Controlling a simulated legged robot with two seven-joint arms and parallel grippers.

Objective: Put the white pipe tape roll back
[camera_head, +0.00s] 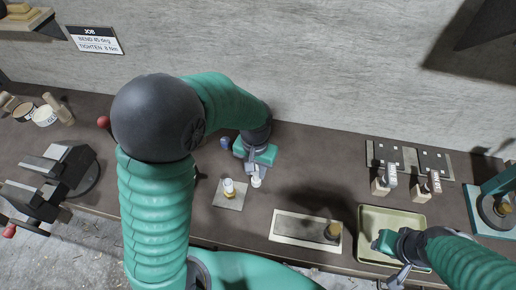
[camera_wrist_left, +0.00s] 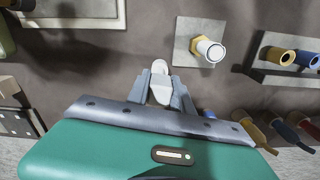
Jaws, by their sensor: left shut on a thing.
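The small white pipe tape roll (camera_head: 256,182) is between the fingertips of my left gripper (camera_head: 254,174), low over the dark bench. My left gripper is shut on it.
A grey plate (camera_head: 233,203) with a white-topped brass fitting (camera_head: 228,186) stands just left of the roll. A pale board (camera_head: 290,228) with a brass piece lies to the right. A dark vise (camera_head: 65,170) is at far left.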

